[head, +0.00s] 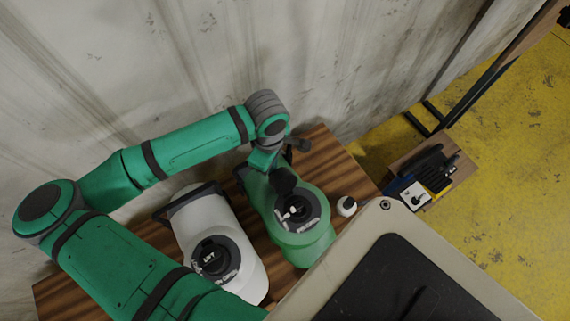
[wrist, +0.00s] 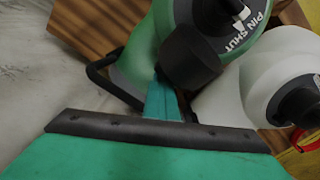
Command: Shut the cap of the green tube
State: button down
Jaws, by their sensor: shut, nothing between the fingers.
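The green tube (head: 304,245) lies on the wooden table, with a black and grey valve ring on its near end. Its black cap (head: 283,181) stands tilted open at the far side of the ring, leaving the valve middle uncovered. In the wrist view the green tube (wrist: 133,65) shows a ring marked "PIN SHUT", and the cap (wrist: 188,58) sticks out from it toward me. My gripper (head: 262,161) is shut and empty, right behind the cap. In the wrist view its teal fingers (wrist: 164,97) reach the cap's lower edge; I cannot tell whether they touch it.
A white tube (head: 205,220) lies left of the green one, under my arm. A small white round item (head: 346,206) sits right of the green tube on the table (head: 326,152). A wall (head: 240,50) stands close behind. A box of dark items (head: 425,175) is farther right.

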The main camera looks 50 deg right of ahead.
aim_at(279, 171)
jog(key=shift+s+a+r, duration=0.1)
jog(key=shift+s+r, duration=0.1)
jog(key=shift+s, duration=0.25)
jog(key=shift+s+a+r, duration=0.1)
jog(key=shift+s+r, duration=0.1)
jog(key=shift+s, duration=0.2)
jog(key=shift+s+r, duration=0.5)
jog(key=shift+r, duration=0.45)
jog(key=shift+s+a+r, duration=0.2)
jog(key=shift+s+r, duration=0.3)
jog(key=shift+r, duration=0.15)
